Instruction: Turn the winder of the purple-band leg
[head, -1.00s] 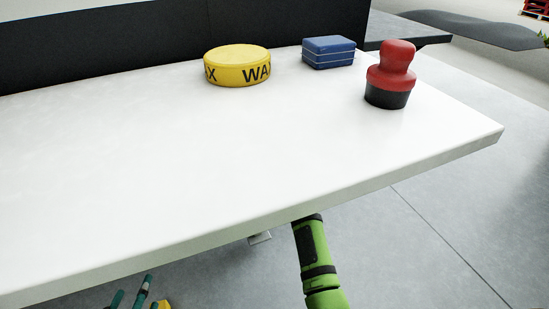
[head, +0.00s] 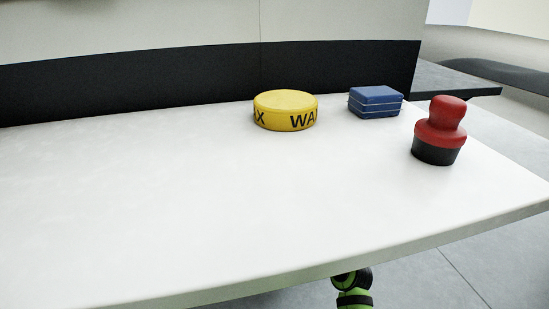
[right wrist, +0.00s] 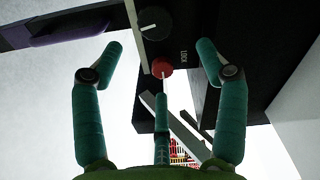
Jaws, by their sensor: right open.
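In the right wrist view a dark purple piece (right wrist: 70,27) lies along a dark beam at the upper left. I cannot tell whether it is the leg's band. A round red knob (right wrist: 162,69) and a dark round knob (right wrist: 153,25) sit on a black block beside a "LOCK" label. I cannot tell which part is the winder. My right gripper (right wrist: 160,52) is open, its teal fingers spread either side of the red knob in the picture, with nothing between them. The head view shows no gripper, only my green arm below the table edge.
A white tabletop (head: 190,210) fills the head view. On it stand a yellow wax tin (head: 285,111), a blue box (head: 376,102) and a red-topped black tool (head: 439,130). A pale bar (right wrist: 175,135) crosses near my right gripper's middle finger.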

